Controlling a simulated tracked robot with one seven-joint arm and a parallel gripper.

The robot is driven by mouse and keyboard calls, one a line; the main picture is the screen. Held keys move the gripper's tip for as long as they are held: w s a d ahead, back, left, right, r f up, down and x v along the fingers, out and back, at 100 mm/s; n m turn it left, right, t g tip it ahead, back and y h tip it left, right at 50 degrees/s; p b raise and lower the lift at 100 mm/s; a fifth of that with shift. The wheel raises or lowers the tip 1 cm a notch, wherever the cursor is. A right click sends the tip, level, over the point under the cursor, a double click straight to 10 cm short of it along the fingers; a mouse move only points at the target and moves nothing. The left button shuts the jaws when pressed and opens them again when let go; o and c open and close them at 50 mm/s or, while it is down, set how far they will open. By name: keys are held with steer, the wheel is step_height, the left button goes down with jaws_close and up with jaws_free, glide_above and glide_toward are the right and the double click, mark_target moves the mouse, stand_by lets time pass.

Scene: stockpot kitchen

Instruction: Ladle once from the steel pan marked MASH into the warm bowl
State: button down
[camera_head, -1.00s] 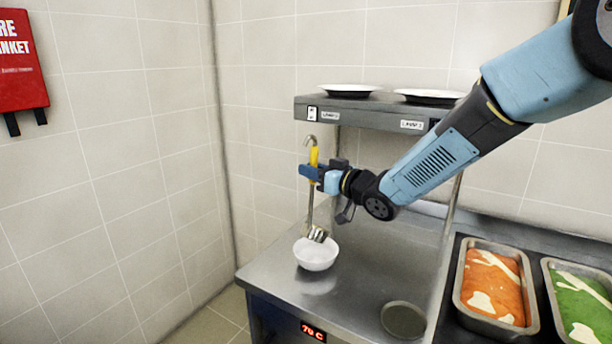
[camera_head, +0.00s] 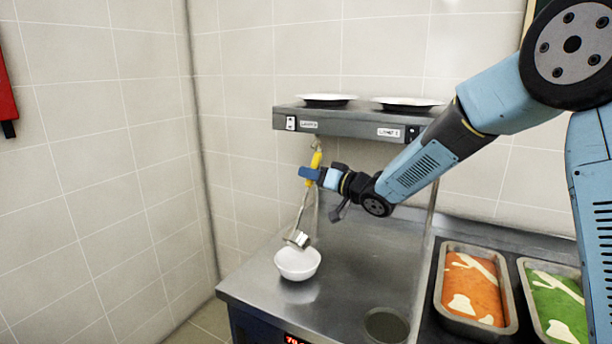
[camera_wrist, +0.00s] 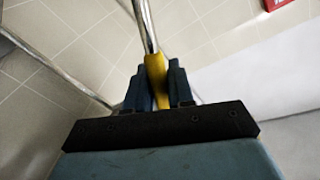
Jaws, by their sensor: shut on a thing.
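My gripper (camera_head: 312,174) is shut on the yellow grip of a steel ladle (camera_head: 303,215). The yellow grip (camera_wrist: 156,72) also shows between the two fingers in the wrist view. The ladle hangs tilted, and its metal cup (camera_head: 298,238) is tipped just above the rim of a white bowl (camera_head: 297,266). I cannot see what is in the cup or in the bowl. The bowl stands upright on the steel counter. No pan with a readable MASH mark is in view.
Two pans, one with orange food (camera_head: 474,287) and one with green food (camera_head: 556,300), sit at the right. A shelf (camera_head: 350,121) with two white-rimmed plates hangs over the counter. A round dark recess (camera_head: 386,325) lies in the steel counter (camera_head: 340,290), right of the bowl.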

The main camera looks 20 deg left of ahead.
steer(key=w+d+f+m, duration=0.4)
steer(key=w+f+m, duration=0.6)
steer(key=w, duration=0.3)
steer(key=shift+w+f+m, duration=0.4)
steer(key=shift+f, duration=0.4)
stand_by(0.5)
steer(key=shift+d, duration=0.15)
stand_by(0.3)
steer(key=shift+f, duration=0.15)
stand_by(1.1)
steer(key=shift+w+d+f+m, duration=0.1)
steer(key=shift+w+f+m, duration=0.2)
steer(key=shift+f+m, duration=1)
steer(key=shift+w+d+f+m, duration=0.1)
steer(key=shift+w+f+m, duration=0.45)
steer(key=shift+f, duration=1.3)
steer(key=shift+w+d+f+m, duration=0.1)
steer(key=shift+f+m, duration=1.05)
steer(key=shift+f, duration=0.45)
steer(key=shift+r, duration=0.1)
